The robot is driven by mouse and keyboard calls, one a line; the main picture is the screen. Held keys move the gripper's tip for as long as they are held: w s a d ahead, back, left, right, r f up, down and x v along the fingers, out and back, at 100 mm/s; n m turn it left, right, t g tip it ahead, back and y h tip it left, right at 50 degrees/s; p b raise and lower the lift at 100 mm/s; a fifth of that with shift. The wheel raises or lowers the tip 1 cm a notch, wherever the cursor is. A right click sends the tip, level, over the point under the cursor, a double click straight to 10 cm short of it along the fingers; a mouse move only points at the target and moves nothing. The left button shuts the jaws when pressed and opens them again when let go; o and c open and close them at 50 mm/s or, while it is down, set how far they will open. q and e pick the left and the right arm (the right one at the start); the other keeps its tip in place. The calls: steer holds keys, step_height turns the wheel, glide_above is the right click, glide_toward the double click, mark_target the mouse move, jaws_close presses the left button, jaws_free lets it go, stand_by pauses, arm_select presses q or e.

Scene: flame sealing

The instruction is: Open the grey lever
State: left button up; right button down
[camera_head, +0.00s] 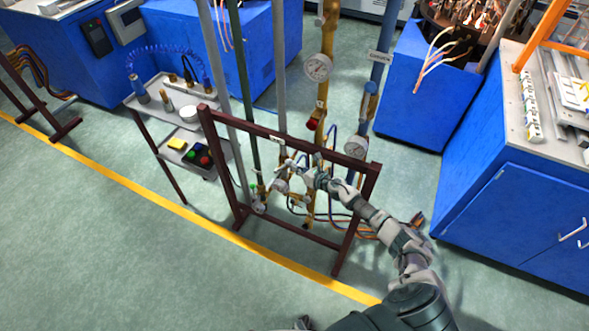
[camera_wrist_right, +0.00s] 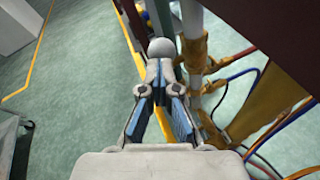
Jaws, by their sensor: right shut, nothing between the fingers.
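My right gripper (camera_head: 293,168) reaches in from the lower right to the pipes in the dark red frame (camera_head: 290,128). In the right wrist view the gripper (camera_wrist_right: 160,76) has its fingertips together, with blue pads along the fingers. A grey rounded knob (camera_wrist_right: 163,48), which looks like the lever's end, shows right at the fingertips. The fingers are not closed around it; I cannot tell whether they touch it. The lever's body and its angle are mostly hidden by the gripper. A grey pipe (camera_head: 280,75) comes down behind the gripper in the head view.
Yellow pipes (camera_head: 322,100) and a blue pipe (camera_head: 377,60) with gauges (camera_head: 318,67) stand right of the grey pipe. A small cart (camera_head: 165,117) stands left. Blue cabinets (camera_head: 520,205) are at the right. The green floor in front of the frame is clear.

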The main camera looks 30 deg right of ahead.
mark_target(289, 162)
steer(key=shift+w+a+r+p, duration=0.2)
steer(key=shift+w+r+p, duration=0.25)
steer(key=shift+r+p, duration=0.4)
steer(key=shift+w+a+r+g+h+p, duration=0.2)
steer(key=shift+w+a+g+h+p, duration=0.4)
steer(key=shift+p, duration=0.4)
steer(key=shift+a+r+p, duration=0.1)
steer(key=shift+r+p, duration=0.05)
steer(key=shift+p, duration=0.2)
steer(key=w+a, duration=0.1)
steer(key=w+a+r+p, duration=0.1)
steer(key=w, duration=0.1)
steer(key=shift+w+a+r, duration=0.2)
steer(key=shift+a, duration=0.05)
steer(key=shift+r, duration=0.1)
